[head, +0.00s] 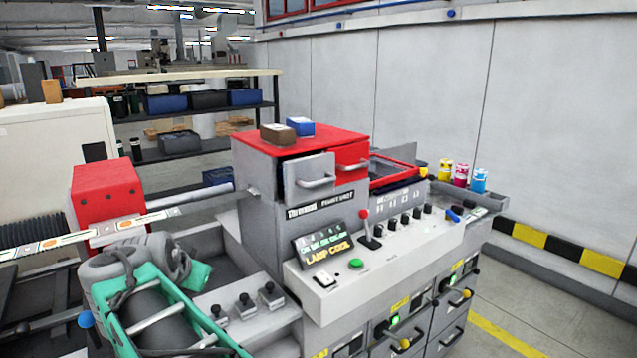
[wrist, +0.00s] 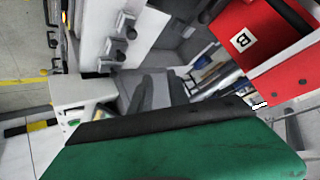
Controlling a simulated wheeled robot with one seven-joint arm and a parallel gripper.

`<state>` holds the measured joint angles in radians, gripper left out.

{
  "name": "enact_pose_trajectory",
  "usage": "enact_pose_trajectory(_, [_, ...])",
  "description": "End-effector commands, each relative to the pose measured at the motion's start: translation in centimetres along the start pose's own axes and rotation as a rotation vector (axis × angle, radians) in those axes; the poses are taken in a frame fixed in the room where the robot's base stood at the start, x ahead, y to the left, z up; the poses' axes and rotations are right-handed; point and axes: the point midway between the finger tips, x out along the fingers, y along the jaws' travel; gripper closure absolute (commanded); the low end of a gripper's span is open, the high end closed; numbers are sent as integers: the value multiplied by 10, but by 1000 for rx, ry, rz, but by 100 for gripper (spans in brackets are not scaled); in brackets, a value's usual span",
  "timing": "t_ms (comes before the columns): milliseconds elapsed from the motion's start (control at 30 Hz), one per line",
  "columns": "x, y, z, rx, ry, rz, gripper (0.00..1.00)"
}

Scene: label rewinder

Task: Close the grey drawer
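The grey drawer (head: 309,178) is in the upper part of the machine, under its red top, in the head view. Its front panel with a bar handle stands out from the housing, and a dark gap shows above it, so it is partly open. My teal and grey arm is at the lower left of the head view, apart from the drawer and to its left. A green part with a black edge, likely mine, fills the bottom of the wrist view. The drawer is not recognisable there.
A red drawer front (head: 352,158) adjoins the grey drawer. A brown box (head: 277,134) and a blue box (head: 300,126) sit on top. The control panel with a red-knobbed lever (head: 366,226) juts out below. A red block (head: 107,190) stands left, also in the wrist view (wrist: 275,60).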

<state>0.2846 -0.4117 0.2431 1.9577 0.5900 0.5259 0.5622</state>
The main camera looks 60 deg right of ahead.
Motion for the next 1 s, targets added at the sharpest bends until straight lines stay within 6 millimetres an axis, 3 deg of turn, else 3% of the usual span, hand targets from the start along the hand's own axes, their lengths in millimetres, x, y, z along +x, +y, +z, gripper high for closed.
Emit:
enact_pose_trajectory(33, [12, 22, -60, 200, 142, 68, 78])
enact_pose_trajectory(100, [12, 62, -136, 466, 359, 138, 78])
enact_pose_trajectory(200, [-4, 115, -207, 730, 617, 194, 78])
enact_pose_trajectory(233, [-10, 126, -220, 780, 673, 203, 78])
enact_pose_trajectory(300, [-20, 145, -239, 858, 764, 213, 78])
enact_pose_trajectory(400, [-23, 157, -251, 896, 811, 219, 78])
enact_pose_trajectory(733, [16, 184, -284, 894, 808, 218, 78])
enact_pose_trajectory(1000, [28, 191, -288, 894, 805, 214, 78])
